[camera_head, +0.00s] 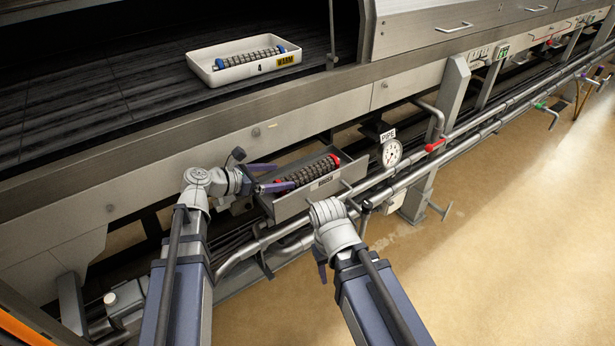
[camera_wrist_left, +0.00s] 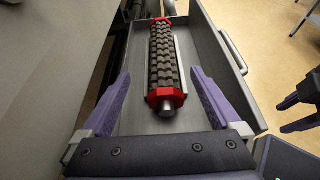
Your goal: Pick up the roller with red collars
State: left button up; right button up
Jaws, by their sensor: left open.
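The roller with red collars (camera_head: 308,173) is dark and ridged and lies in an open metal drawer (camera_head: 290,208) under the dryer. In the left wrist view the roller (camera_wrist_left: 163,58) runs lengthwise away from me, with its near red collar and metal shaft end toward my gripper. My left gripper (camera_head: 285,177) is open at the roller's near end, and its purple fingers are on either side of the roller's line, apart from it. My right gripper (camera_wrist_left: 282,118) shows at the right edge of the left wrist view, outside the drawer, its fingers apart and empty.
A white tray (camera_head: 205,66) marked 4 and WARM holds a roller with blue collars (camera_head: 248,58) on the dark conveyor above. Pipes, a gauge (camera_head: 391,152) and a red valve handle (camera_head: 435,145) are right of the drawer.

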aim_at(292, 175)
pick_arm(q)
jog(key=shift+b+x, duration=1.4)
jog(key=shift+x, duration=2.55)
jog(key=shift+s+d+r, duration=0.1)
jog(key=shift+s+d, duration=0.05)
jog(key=shift+s, duration=0.1)
jog(key=shift+c, duration=0.3)
grip_shut()
